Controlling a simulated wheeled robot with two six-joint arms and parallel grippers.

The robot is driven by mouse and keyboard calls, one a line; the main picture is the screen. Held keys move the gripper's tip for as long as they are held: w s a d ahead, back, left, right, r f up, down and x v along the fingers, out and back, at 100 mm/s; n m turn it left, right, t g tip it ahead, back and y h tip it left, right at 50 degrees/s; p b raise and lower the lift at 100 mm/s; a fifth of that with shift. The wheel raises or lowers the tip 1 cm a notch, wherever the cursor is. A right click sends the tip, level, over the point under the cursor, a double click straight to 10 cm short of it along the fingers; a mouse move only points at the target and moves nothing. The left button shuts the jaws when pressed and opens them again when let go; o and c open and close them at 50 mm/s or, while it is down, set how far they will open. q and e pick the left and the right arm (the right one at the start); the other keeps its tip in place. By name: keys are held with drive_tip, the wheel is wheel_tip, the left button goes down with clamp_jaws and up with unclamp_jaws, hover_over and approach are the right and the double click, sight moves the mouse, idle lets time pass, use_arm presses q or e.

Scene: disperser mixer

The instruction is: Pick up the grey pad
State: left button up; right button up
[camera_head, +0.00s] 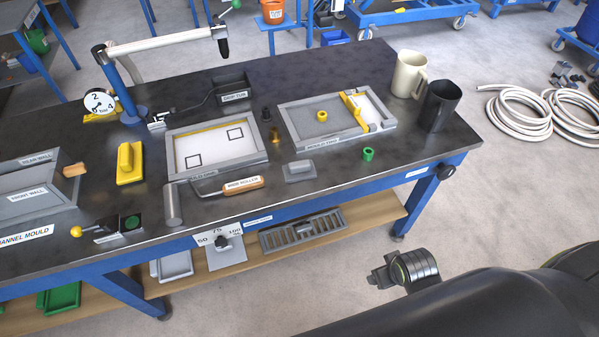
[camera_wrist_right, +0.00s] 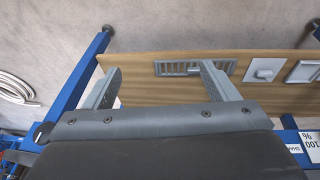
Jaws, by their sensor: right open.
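The grey pad (camera_head: 300,171) appears to be the small grey block with a raised top on the dark bench top. It lies right of the wooden-handled roller (camera_head: 240,186) and in front of the framed trays. My right gripper (camera_wrist_right: 162,85) is open, with nothing between its fingers in the right wrist view. That view looks towards the lower wooden shelf, and the pad on the bench top does not show in it. In the head view my right arm is at the lower right, off the bench. My left gripper is not in view.
A green ring (camera_head: 368,154) and the right framed tray (camera_head: 337,119) are near the pad. A cream mug (camera_head: 408,75) and a black mug (camera_head: 438,106) stand at the right end. The wooden shelf (camera_head: 335,236) holds a grey grate (camera_head: 302,232). Floor between arm and bench is clear.

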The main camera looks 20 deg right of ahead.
drive_tip(key=w+a+r+n, duration=0.2)
drive_tip(key=w+r, duration=0.3)
drive_tip(key=r, duration=0.1)
drive_tip(key=n+g+y+b, duration=0.25)
drive_tip(key=n+y, duration=0.35)
drive_tip(key=n, duration=0.9)
approach(300, 163)
drive_tip(key=shift+h, duration=0.3)
drive_tip(key=b+x, duration=0.2)
drive_tip(key=b, duration=0.2)
drive_tip(key=a+b+x, duration=0.1)
drive_tip(key=b+x, duration=0.2)
drive_tip(key=b, duration=0.2)
drive_tip(key=shift+w+a, duration=0.15)
drive_tip(key=shift+a, duration=0.05)
wheel_tip(300, 163, down, 3)
drive_tip(key=b, duration=0.3)
drive_tip(key=shift+a, duration=0.15)
drive_tip(key=shift+f+b, duration=0.3)
drive_tip(key=shift+f, duration=0.05)
drive_tip(key=shift+a+f+p, duration=0.35)
drive_tip(key=shift+f, duration=0.1)
drive_tip(key=shift+a+f, duration=0.1)
drive_tip(key=shift+f, duration=0.1)
drive_tip(key=shift+c, duration=0.8)
drive_tip(key=c, duration=0.9)
